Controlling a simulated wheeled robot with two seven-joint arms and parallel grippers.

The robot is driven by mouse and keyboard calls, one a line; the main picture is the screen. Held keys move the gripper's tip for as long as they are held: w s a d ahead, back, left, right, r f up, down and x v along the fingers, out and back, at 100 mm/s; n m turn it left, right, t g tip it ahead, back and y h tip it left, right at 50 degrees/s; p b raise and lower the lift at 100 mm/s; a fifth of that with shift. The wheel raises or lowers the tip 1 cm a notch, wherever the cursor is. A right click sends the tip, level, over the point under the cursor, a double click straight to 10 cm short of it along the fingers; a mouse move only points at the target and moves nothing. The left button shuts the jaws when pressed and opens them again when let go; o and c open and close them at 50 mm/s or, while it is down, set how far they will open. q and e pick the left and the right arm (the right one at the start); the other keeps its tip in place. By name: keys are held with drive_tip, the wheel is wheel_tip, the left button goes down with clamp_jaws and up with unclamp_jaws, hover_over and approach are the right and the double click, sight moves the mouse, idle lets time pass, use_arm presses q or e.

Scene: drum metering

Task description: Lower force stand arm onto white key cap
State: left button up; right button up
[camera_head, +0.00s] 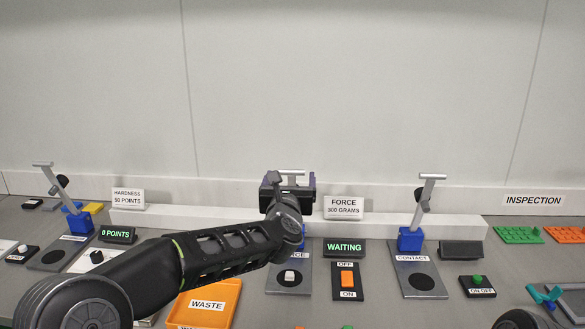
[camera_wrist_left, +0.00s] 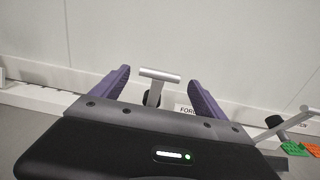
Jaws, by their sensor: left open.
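The force stand (camera_head: 289,278) is at the middle of the bench, with its base plate showing below my left gripper (camera_head: 288,186). A white key cap (camera_head: 289,276) sits on the dark round pad of the plate. The stand's arm is raised; its grey T-shaped handle (camera_head: 291,173) shows at the gripper, and my wrist hides most of the stand. In the left wrist view the handle (camera_wrist_left: 160,75) stands between the two purple fingers of the open gripper (camera_wrist_left: 160,84), with a gap on each side. My right gripper is not seen.
A FORCE 300 GRAMS sign (camera_head: 344,206) and a WAITING display (camera_head: 345,247) stand right of the force stand. An orange switch (camera_head: 347,279) is below them. The contact stand (camera_head: 411,240) is further right, its arm raised. An orange waste tray (camera_head: 232,312) lies under my left forearm.

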sight(291, 172)
use_arm(q)
drive_tip(key=w+p, duration=0.3)
drive_tip(key=w, duration=0.3)
drive_tip(key=shift+w+r, duration=0.15)
drive_tip(key=shift+w, duration=0.65)
clamp_jaws()
idle(0.4)
